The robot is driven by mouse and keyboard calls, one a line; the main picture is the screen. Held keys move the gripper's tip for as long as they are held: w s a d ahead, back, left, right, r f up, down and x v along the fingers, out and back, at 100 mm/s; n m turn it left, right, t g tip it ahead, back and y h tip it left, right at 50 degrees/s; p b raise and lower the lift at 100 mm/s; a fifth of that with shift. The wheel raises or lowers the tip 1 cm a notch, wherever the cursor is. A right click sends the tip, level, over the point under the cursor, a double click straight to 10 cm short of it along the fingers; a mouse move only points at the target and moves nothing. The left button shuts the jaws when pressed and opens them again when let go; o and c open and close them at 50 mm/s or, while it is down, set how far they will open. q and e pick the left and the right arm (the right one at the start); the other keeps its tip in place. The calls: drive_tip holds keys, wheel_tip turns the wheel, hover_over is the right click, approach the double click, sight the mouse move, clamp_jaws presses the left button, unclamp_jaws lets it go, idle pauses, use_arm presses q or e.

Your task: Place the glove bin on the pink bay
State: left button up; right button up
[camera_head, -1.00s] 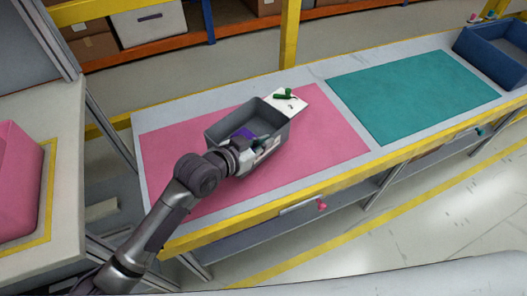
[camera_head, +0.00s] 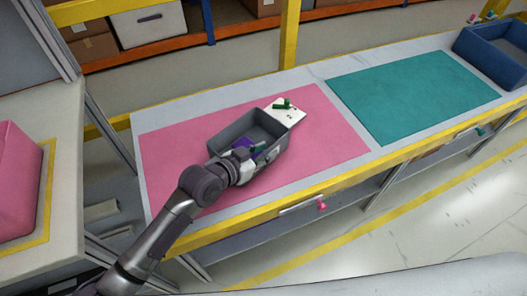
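The glove bin is a grey open box (camera_head: 228,131) over the pink bay (camera_head: 325,130), with something purple (camera_head: 243,143) inside. A white card (camera_head: 287,113) with a green mark shows at its far right edge. My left gripper (camera_head: 255,158) is at the bin's near wall, and the bin has moved along with it. The fingertips are small and partly hidden against the wall. I cannot tell whether the bin's bottom touches the pink surface. My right gripper is not in view.
A teal bay (camera_head: 415,95) lies clear to the right, with a blue bin (camera_head: 490,60) beyond it. A pink bin (camera_head: 15,170) stands on the left table. A yellow post (camera_head: 290,35) rises behind the bench. Pink surface is free around the grey bin.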

use_arm(q)
drive_tip(key=shift+r, duration=0.15)
drive_tip(key=v, duration=1.2)
drive_tip(key=shift+p, duration=0.3)
